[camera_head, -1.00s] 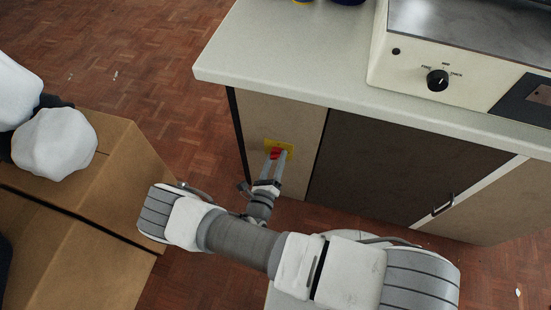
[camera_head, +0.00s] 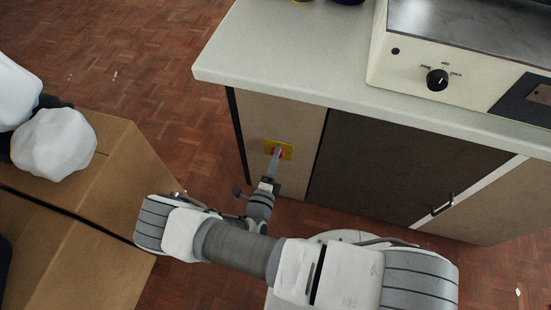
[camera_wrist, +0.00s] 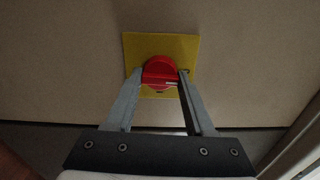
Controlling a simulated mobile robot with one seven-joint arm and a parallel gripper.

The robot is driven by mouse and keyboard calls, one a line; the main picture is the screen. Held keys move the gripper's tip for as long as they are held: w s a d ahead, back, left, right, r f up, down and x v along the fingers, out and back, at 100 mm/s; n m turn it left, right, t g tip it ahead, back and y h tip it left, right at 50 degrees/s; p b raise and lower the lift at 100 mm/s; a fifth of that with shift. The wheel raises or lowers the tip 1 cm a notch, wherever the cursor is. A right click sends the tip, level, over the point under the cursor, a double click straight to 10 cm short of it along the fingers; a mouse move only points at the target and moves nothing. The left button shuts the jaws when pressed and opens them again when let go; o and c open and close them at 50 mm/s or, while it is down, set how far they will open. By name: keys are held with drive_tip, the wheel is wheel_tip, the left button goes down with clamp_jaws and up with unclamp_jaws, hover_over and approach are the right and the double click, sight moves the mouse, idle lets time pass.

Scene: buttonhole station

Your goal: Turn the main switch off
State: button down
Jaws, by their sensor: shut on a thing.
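The main switch is a red rotary knob (camera_wrist: 160,70) on a square yellow plate (camera_wrist: 188,52), fixed to the beige side panel of the cabinet. In the head view the yellow plate (camera_head: 289,152) shows under the worktop, with the red knob (camera_head: 273,152) partly hidden by my fingers. My gripper (camera_wrist: 160,76) is shut on the knob's grip bar, one finger at each side. The bar lies roughly level across the wrist view. In the head view my gripper (camera_head: 277,153) reaches up to the plate from below.
The pale worktop (camera_head: 300,70) overhangs the panel above my gripper. A cream machine with a black dial (camera_head: 437,80) stands on it. Cardboard boxes (camera_head: 110,160) with white lumpy objects stand at the left. A dark cabinet door (camera_head: 390,170) is to the right.

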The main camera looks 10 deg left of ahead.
drive_tip(key=shift+s+d+n, duration=0.1)
drive_tip(key=shift+n, duration=0.3)
drive_tip(key=shift+c, duration=1.4)
unclamp_jaws()
drive_tip(key=s+a+p, duration=0.1)
drive_tip(key=s+p, duration=0.2)
drive_tip(key=s, duration=1.4)
drive_tip(key=shift+s+a, duration=0.15)
drive_tip(key=shift+a, duration=0.05)
